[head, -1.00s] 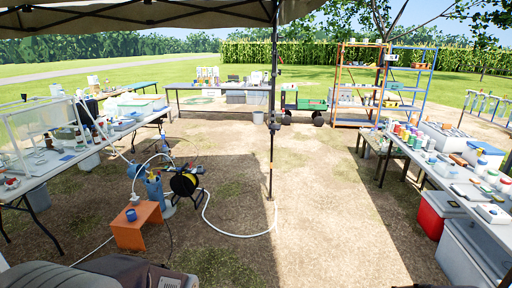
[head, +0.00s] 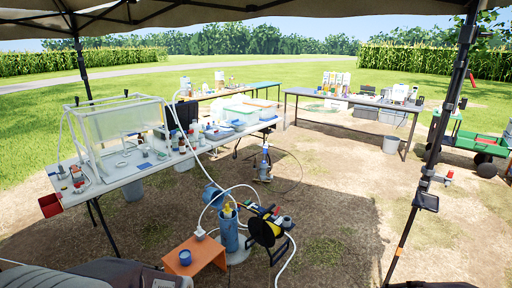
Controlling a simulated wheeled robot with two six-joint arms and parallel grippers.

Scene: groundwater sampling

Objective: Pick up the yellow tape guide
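A small yellow piece (head: 227,209), which looks like the tape guide, sits at the top of the blue well casing (head: 229,234) in the head view. It is small, and I cannot make out how it is seated. A black reel (head: 264,231) with a yellow rim stands just right of the casing. Neither of my grippers shows; only dark and grey parts of my own body show along the bottom edge.
An orange stand (head: 196,254) with a blue cup-like item (head: 185,257) is left of the casing. White hose loops around casing and reel. A cluttered long table (head: 128,178) stands at left, a canopy pole (head: 437,145) at right.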

